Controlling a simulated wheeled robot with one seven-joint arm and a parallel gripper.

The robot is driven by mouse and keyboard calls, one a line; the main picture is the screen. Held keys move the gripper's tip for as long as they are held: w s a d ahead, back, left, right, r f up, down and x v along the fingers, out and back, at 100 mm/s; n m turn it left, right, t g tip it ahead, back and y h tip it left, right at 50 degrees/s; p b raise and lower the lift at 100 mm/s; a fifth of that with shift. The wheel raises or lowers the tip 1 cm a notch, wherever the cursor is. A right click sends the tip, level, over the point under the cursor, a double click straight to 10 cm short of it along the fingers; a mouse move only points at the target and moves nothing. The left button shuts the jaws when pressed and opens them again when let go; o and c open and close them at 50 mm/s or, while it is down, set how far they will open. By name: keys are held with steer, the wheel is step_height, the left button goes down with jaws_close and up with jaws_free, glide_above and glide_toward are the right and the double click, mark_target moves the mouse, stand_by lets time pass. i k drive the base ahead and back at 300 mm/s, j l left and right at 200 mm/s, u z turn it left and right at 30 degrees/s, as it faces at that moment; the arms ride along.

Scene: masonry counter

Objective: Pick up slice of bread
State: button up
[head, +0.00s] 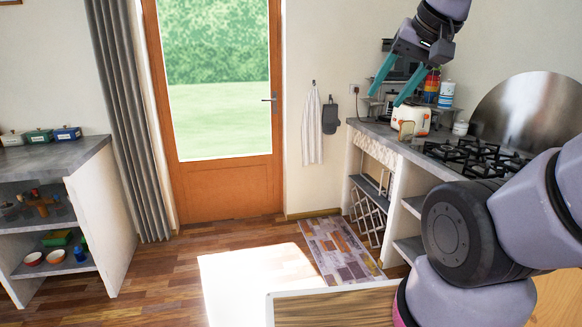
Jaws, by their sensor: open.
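A small tan slice of bread (406,131) appears to stand upright near the front edge of the right-hand counter (382,134), in front of a cream toaster (420,118). It is small in the head view, so its exact contact with the toaster cannot be told. My gripper (384,99) has two teal fingers spread apart, with nothing between them. It hangs in the air, above and to the left of the bread in the picture, apart from it.
A gas hob (475,157) and round metal panel (530,108) are right of the toaster. Canisters (446,94) and a coffee maker (390,104) stand behind. A second counter (45,155) is at left. The floor between (190,262) is open, with a patterned mat (338,250).

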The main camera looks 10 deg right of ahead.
mark_target(406, 126)
steer(key=i+j+z, duration=0.1)
steer(key=i+z, duration=0.3)
steer(key=i, duration=0.2)
steer(key=i+j+z, duration=0.35)
steer(key=i, duration=0.2)
steer(key=i+j+z, duration=0.85)
steer(key=i, duration=0.2)
steer(key=i+j+z, duration=0.5)
steer(key=j, duration=0.25)
steer(key=i+l, duration=0.1)
steer(key=i, duration=0.1)
